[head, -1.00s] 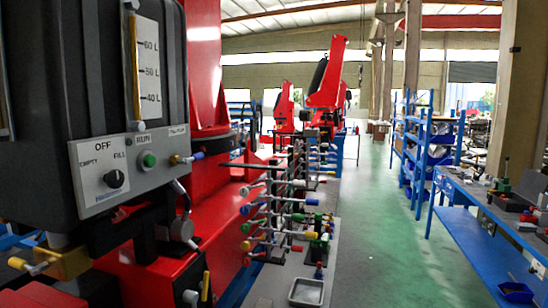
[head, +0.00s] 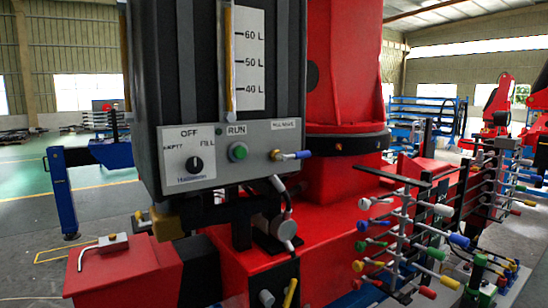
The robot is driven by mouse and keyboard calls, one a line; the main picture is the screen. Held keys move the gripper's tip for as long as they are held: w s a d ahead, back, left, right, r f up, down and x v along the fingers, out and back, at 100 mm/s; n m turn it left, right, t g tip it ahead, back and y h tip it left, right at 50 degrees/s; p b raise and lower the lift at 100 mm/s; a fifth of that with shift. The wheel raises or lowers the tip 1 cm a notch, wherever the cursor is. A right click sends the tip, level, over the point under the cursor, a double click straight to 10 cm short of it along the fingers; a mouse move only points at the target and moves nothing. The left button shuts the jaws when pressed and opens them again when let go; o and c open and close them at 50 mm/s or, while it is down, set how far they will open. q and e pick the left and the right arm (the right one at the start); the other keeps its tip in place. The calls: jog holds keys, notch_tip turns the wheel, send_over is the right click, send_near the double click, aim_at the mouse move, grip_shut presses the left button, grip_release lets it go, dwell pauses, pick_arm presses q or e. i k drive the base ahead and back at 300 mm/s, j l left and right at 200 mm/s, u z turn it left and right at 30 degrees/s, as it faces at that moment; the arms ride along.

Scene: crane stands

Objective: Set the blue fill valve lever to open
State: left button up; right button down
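The fill valve lever (head: 295,155) has a blue handle and sits at the right end of the grey control panel (head: 225,176). Its handle points to the right, roughly level, from a brass-coloured fitting. A small label (head: 285,125) above it is too blurred to read surely. The panel is on the lower front of a dark tank (head: 160,70) with a litre gauge (head: 248,60). Neither of my grippers shows in the head view, and nothing touches the lever.
The panel also has a black selector knob (head: 196,165) and a green RUN button (head: 238,151). A rack of levers with coloured knobs (head: 400,235) stands at the lower right. The red crane base (head: 325,225) is behind the tank. Open floor (head: 25,180) lies at the left.

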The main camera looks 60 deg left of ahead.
aim_at(307, 153)
jog(key=i+u, duration=0.2)
jog(key=u, duration=0.25)
jog(key=i+u, duration=0.15)
jog(key=u, duration=0.25)
jog(key=i+l+u, duration=0.15)
jog(key=u, duration=0.3)
jog(key=i+l+u, duration=0.2)
jog(key=u, duration=0.2)
jog(key=i+l+u, duration=0.1)
jog(key=u, duration=0.35)
jog(key=l, duration=0.1)
